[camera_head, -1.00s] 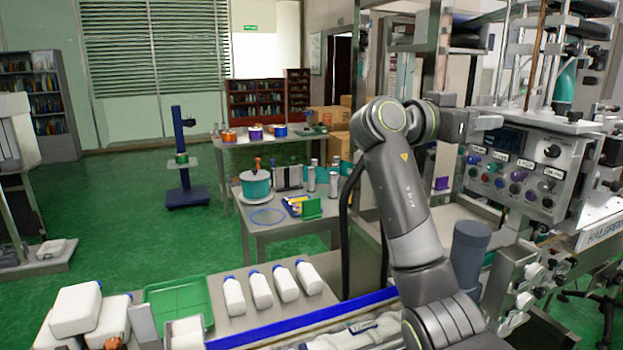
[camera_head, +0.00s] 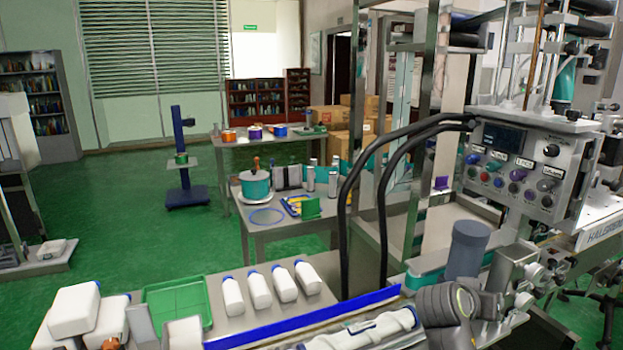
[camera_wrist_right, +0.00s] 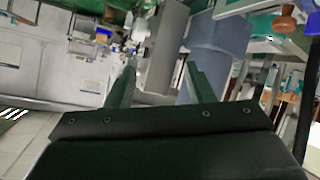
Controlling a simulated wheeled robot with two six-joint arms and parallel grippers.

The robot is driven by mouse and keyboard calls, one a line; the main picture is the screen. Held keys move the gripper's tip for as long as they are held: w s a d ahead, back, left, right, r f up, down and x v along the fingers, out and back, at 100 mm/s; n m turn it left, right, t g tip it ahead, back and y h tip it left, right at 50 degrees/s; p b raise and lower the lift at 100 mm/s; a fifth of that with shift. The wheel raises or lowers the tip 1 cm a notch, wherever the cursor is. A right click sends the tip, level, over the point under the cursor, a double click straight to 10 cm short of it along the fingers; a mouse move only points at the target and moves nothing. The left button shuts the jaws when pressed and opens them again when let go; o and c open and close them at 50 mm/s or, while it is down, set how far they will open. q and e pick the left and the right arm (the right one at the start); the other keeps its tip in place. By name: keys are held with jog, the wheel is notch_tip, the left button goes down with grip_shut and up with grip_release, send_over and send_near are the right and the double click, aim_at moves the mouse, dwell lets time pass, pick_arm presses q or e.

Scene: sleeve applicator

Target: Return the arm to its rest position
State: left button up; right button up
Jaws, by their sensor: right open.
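My right arm (camera_head: 450,315) is low at the bottom right of the head view, in front of the machine, with only part of its grey links showing. Its gripper cannot be made out there. In the right wrist view my right gripper (camera_wrist_right: 161,82) has its two dark green fingers spread apart, with nothing held between them. A blue-grey cylinder (camera_wrist_right: 218,45) shows beyond the right finger; in the head view a similar cylinder (camera_head: 467,250) stands on the machine behind the arm. My left gripper is not in view.
The control panel (camera_head: 525,165) with knobs stands at the right, with black hoses (camera_head: 385,190) looping to its left. White bottles (camera_head: 258,290) lie on the bench beside a green tray (camera_head: 178,302). A blue-edged rail (camera_head: 300,322) runs along the front.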

jog(key=s+f+n+y, duration=0.2)
jog(key=s+f+y, duration=0.1)
jog(key=s+f, duration=0.75)
jog(key=s+a+f+n+g+y, duration=0.15)
jog(key=s+f, duration=0.25)
jog(key=s, duration=0.5)
jog(key=s+a+f+n+g+y, duration=0.1)
jog(key=s+f+y, duration=0.15)
jog(key=s, duration=0.55)
jog(key=s+a+f+n+g+y, duration=0.1)
jog(key=s+f, duration=0.4)
jog(key=s, duration=0.4)
notch_tip(320, 180, down, 24)
jog(key=d+g, duration=0.1)
jog(key=g, duration=0.1)
jog(key=s+f+y, duration=0.1)
jog(key=s+f, duration=1.4)
jog(key=f, duration=0.1)
jog(key=shift+a+f+g, duration=0.2)
jog(key=shift+a+g, duration=0.15)
jog(key=shift+a, duration=0.1)
jog(key=shift+s, duration=0.1)
